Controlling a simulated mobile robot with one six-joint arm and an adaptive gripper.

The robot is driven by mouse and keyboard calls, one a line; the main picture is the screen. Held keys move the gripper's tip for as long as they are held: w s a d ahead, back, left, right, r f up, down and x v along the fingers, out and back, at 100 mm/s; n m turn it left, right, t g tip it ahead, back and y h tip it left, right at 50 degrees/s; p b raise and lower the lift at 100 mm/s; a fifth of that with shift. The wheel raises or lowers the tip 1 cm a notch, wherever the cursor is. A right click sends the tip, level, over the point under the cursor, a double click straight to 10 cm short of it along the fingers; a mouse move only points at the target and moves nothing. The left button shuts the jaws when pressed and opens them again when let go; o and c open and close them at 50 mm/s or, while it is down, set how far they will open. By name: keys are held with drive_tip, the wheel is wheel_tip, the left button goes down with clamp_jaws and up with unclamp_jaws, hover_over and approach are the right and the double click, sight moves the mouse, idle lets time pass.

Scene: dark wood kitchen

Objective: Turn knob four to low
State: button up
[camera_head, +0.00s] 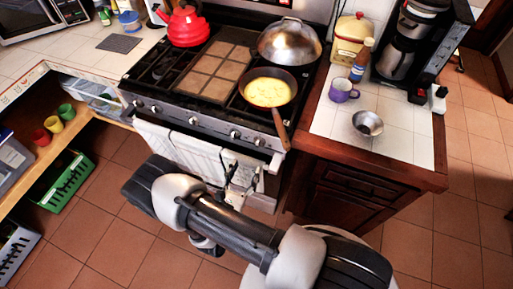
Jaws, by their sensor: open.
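The stove's front panel (212,127) carries a row of several knobs. One knob (235,134) is right of the panel's middle and another knob (259,142) is nearer its right end. No numbers or setting marks are readable, so I cannot tell which is knob four or its setting. My gripper (229,168) is small in view, in front of the oven door and below the right-hand knobs. It is open and seems to hold nothing. My arm hides part of the oven front and floor.
A pan (268,90) of yellow food sits front right, its handle (281,129) jutting past the stove edge. A domed lid (289,42) and red kettle (184,25) are behind. White towels (165,143) hang on the oven. A wooden cabinet (350,190) stands right.

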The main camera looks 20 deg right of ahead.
sight(257, 146)
drive_tip(key=b+x, duration=0.1)
drive_tip(key=x, duration=1)
drive_tip(key=shift+c, duration=0.5)
drive_tip(key=c, duration=1)
